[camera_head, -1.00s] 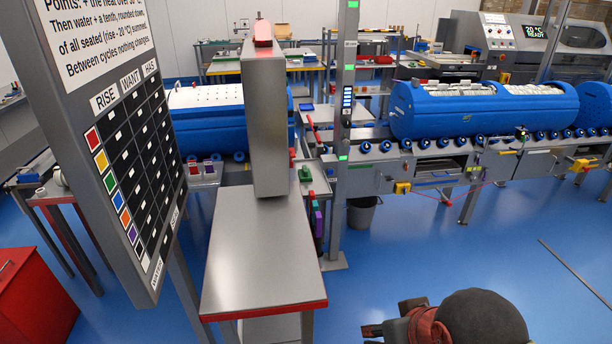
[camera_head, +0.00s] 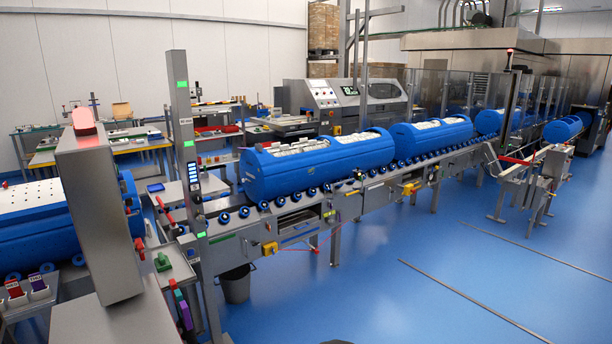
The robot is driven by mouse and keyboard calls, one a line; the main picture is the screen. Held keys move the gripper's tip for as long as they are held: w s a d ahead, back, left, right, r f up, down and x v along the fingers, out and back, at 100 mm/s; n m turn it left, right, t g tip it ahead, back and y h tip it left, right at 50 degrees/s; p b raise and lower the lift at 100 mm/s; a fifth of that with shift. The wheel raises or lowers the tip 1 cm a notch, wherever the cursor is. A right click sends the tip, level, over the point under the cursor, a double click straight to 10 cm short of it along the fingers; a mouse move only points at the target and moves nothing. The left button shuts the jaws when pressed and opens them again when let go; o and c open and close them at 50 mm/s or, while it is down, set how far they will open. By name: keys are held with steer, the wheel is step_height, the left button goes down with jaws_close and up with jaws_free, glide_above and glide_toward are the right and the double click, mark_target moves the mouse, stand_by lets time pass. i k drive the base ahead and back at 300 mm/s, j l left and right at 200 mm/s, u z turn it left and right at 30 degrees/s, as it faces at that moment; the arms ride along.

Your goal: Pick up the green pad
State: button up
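A small green block (camera_head: 162,262), which looks like the green pad, lies on a grey surface at the lower left, just right of the tall grey box-like column. It is small in the view, so its exact shape is hard to tell. Several coloured pieces, red, purple and teal (camera_head: 182,308), hang or stand in a row below and right of it. My gripper is out of view; only a tiny dark sliver shows at the bottom edge, and I cannot tell what part it is.
A grey column (camera_head: 98,220) stands on a metal bench (camera_head: 118,325) at the left. A post with green lights (camera_head: 187,150) stands beside the roller conveyor. Blue tubs (camera_head: 315,168) line the conveyor. A grey bucket (camera_head: 236,288) stands below. The blue floor at right is open, with thin strips.

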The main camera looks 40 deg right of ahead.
mark_target(163, 263)
steer(key=u, duration=0.55)
steer(key=i+l+u, duration=0.5)
steer(key=l, duration=0.15)
steer(key=i+l+u, duration=0.2)
steer(key=l, duration=0.2)
steer(key=l+u, duration=0.25)
steer(key=l, duration=0.15)
steer(key=i+l, duration=0.15)
steer(key=l, duration=0.25)
steer(key=i+l, duration=0.2)
steer(key=l, duration=0.15)
steer(key=i+l, duration=0.15)
steer(key=l, duration=0.25)
steer(key=i+l+u, duration=0.1)
steer(key=l, duration=0.3)
steer(key=i+l, duration=0.2)
steer(key=l, duration=0.2)
steer(key=i, duration=0.25)
